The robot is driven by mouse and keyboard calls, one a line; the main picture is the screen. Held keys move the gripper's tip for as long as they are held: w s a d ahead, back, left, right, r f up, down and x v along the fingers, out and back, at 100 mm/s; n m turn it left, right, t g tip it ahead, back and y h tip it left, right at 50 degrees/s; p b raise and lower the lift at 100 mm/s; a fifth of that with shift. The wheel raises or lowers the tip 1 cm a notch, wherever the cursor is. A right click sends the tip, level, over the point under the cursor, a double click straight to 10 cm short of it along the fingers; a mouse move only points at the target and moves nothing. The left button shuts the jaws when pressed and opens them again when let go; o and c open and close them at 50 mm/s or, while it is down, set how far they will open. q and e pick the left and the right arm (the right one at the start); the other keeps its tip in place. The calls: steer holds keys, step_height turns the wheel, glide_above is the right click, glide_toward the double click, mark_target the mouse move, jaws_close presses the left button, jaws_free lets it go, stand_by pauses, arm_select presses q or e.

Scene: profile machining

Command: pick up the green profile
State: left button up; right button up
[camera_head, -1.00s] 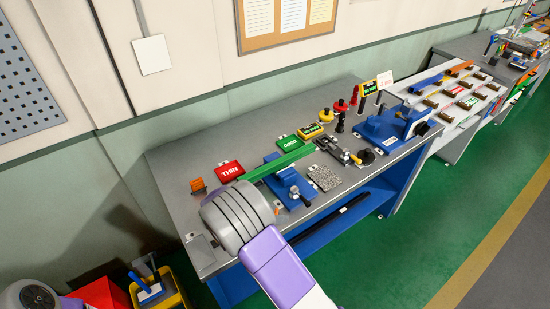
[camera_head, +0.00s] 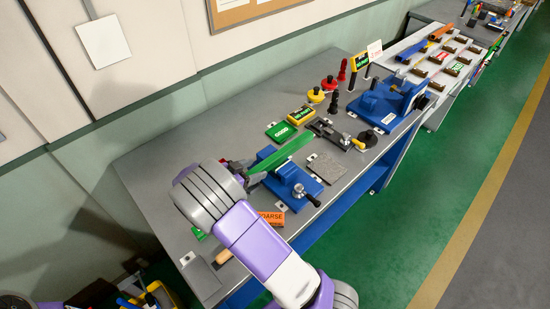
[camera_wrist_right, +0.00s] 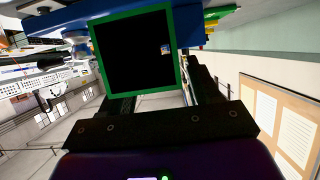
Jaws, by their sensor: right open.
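The green profile (camera_head: 292,152) is a long square tube lying at a slant over a blue vise (camera_head: 272,188) on the grey workbench. My right gripper (camera_head: 240,170) is at its near left end, and the arm partly hides that end. In the right wrist view the hollow green end of the profile (camera_wrist_right: 145,92) faces the camera, between the open dark fingers of the right gripper (camera_wrist_right: 160,95). I cannot tell whether either finger touches it. My left gripper is not in view.
A green block (camera_head: 281,131), a yellow-black block (camera_head: 301,114) and a grey textured plate (camera_head: 327,167) lie near the profile. A larger blue vise (camera_head: 385,105) stands farther right. An orange COARSE block (camera_head: 271,218) lies at the front edge. The back left bench top is clear.

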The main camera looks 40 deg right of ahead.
mark_target(261, 167)
steer(key=x, duration=0.3)
steer(key=shift+w+d+f, duration=0.1)
steer(key=shift+d, duration=0.05)
steer(key=shift+c, duration=0.4)
jaws_close()
